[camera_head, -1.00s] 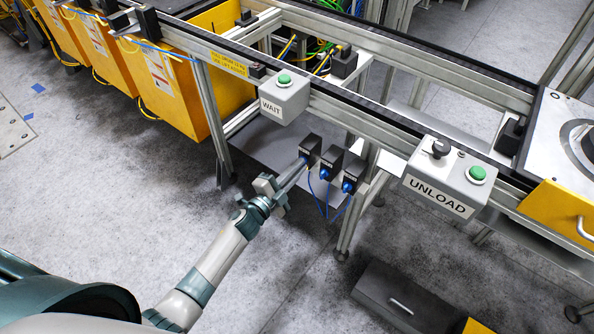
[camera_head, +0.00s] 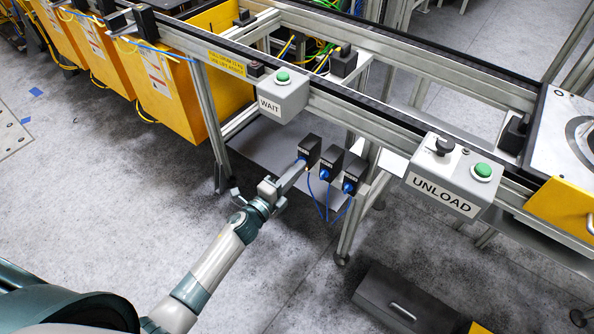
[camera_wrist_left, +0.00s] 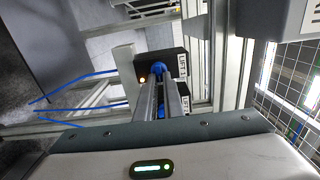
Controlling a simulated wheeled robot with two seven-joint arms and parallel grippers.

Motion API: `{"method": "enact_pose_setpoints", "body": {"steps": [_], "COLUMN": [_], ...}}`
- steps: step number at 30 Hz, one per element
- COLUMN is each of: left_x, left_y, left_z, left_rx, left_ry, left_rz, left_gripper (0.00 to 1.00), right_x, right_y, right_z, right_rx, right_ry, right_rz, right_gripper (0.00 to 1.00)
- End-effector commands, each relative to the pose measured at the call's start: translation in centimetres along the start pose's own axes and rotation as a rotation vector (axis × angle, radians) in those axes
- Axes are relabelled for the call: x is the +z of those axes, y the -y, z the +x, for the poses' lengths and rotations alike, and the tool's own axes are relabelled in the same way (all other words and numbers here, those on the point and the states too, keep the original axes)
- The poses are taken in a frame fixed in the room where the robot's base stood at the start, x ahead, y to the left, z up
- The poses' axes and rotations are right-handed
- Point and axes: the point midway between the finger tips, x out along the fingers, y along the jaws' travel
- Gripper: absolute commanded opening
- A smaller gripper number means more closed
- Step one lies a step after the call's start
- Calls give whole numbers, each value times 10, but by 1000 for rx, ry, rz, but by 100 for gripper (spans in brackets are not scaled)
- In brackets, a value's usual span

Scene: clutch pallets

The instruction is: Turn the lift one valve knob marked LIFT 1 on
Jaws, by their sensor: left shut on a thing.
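The LIFT 1 valve is a black box (camera_head: 311,146) on the left of a row of three under the conveyor frame. It also shows in the wrist view (camera_wrist_left: 175,55), its LIFT 1 label (camera_wrist_left: 182,68) beside the blue knob (camera_wrist_left: 158,67). My left gripper (camera_head: 301,166) reaches up to this valve. In the wrist view its two fingers (camera_wrist_left: 160,83) are closed on the blue knob and partly cover it. An amber light (camera_wrist_left: 141,79) glows left of the knob. The knob's exact angle is hard to tell. My right gripper is out of view.
Two more black valves with blue knobs, the middle one (camera_head: 330,164) and the right one (camera_head: 353,175), stand close beside. A WAIT button box (camera_head: 284,98) and an UNLOAD box (camera_head: 447,180) hang above on the rail. A frame leg (camera_head: 352,215) is to the right.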

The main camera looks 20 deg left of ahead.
Motion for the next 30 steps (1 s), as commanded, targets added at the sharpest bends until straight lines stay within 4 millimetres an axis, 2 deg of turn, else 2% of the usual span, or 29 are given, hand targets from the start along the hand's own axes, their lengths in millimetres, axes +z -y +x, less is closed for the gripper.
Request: {"method": "enact_pose_setpoints", "body": {"steps": [5,6,8,20,26,30], "left_x": [-1,-1,-1,0,0,0], "left_y": [-1,-1,-1,-1,-2,-3], "left_z": [-1,-1,0,-3,-18,-40], "left_rx": [2,2,2,1,2,3], "left_ry": [-1,-1,-1,0,0,0], "left_rz": [1,1,0,-1,-2,-1], "left_gripper": [0,15,27,27,27,27], "right_x": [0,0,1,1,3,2], "right_y": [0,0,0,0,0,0], "right_z": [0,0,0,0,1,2], "right_rx": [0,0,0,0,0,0], "right_ry": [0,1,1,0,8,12], "right_rz": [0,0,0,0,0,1], "right_gripper": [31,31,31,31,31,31]}}
